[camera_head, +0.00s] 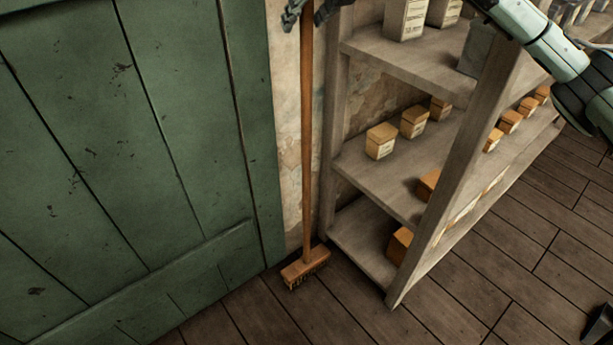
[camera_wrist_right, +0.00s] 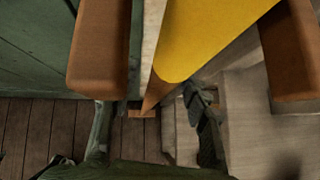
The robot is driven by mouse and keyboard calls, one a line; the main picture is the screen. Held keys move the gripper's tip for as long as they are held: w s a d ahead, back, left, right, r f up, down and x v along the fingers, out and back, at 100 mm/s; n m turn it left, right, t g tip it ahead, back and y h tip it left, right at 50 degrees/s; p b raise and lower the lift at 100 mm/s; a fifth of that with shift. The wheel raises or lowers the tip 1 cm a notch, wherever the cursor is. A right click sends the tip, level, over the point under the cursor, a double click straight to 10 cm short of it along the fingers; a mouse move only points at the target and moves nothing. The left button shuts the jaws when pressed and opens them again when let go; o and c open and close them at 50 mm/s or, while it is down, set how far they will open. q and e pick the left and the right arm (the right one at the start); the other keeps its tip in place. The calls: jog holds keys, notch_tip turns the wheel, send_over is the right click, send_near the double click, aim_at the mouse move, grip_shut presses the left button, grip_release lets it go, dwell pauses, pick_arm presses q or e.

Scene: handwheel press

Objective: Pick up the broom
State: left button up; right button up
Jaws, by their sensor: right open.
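The broom (camera_head: 307,140) stands upright between the green door and the shelf. Its long brown handle runs up out of the head view, and its block-shaped head (camera_head: 306,267) rests bristles down on the floor. My right gripper (camera_head: 306,13) is open high on the handle, one finger on each side. In the right wrist view, the handle (camera_wrist_right: 158,90) runs down between the spread fingers towards the broom head (camera_wrist_right: 142,113); whether they touch it I cannot tell. The handle's top is outside the head view. My left gripper is not in view.
The wooden shelf (camera_head: 390,195) stands close to the right of the broom, with small boxes (camera_head: 381,141) and white packages (camera_head: 405,18) on it. The green door (camera_head: 120,150) is close on the left.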

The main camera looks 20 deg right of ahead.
grip_shut()
jog(key=shift+r, duration=0.2)
dwell(0.3)
